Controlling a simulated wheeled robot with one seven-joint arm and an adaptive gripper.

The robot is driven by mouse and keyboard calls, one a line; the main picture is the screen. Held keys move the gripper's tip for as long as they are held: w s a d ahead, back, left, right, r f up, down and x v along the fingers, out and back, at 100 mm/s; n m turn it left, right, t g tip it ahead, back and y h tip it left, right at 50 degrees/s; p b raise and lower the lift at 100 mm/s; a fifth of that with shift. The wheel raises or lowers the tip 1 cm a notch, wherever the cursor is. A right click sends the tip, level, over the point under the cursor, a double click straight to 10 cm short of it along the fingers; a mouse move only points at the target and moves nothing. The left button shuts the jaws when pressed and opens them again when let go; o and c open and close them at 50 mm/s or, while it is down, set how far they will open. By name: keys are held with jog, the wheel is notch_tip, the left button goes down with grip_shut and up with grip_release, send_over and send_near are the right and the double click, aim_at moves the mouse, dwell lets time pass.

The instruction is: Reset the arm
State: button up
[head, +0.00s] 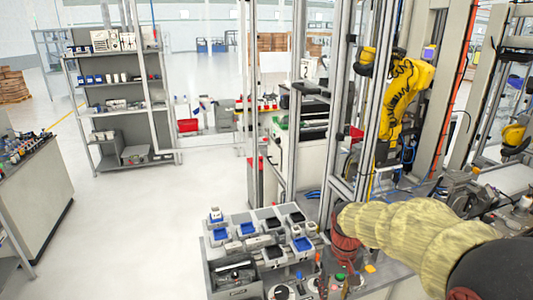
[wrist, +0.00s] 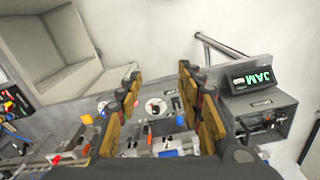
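My gripper (wrist: 158,74) shows in the wrist view with its two yellow-brown and dark fingers wide apart and nothing between them. Beyond the fingers lies a bench top with a round white part, blue pieces and small fittings. In the head view my arm, in a pale yellow sleeve (head: 415,228), reaches in from the lower right over the workbench. Its dark red end (head: 345,248) is above the bench's right part; the fingers are not clear there.
A grey parts rack (head: 262,238) with blue and black bins stands on the bench, left of my arm. A yellow robot arm (head: 405,92) stands behind metal posts. In the wrist view a grey box with a green JAM sign (wrist: 251,79) is at right. Open floor (head: 140,225) lies left.

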jog(key=s+r+t+b, duration=0.2)
jog(key=s+r, duration=0.2)
jog(key=s, duration=0.7)
jog(key=s+r+m+t+b, duration=0.1)
jog(key=s+r+t+b, duration=0.2)
jog(key=s, duration=0.8)
jog(key=shift+r+t, duration=0.3)
jog(key=shift+r, duration=0.35)
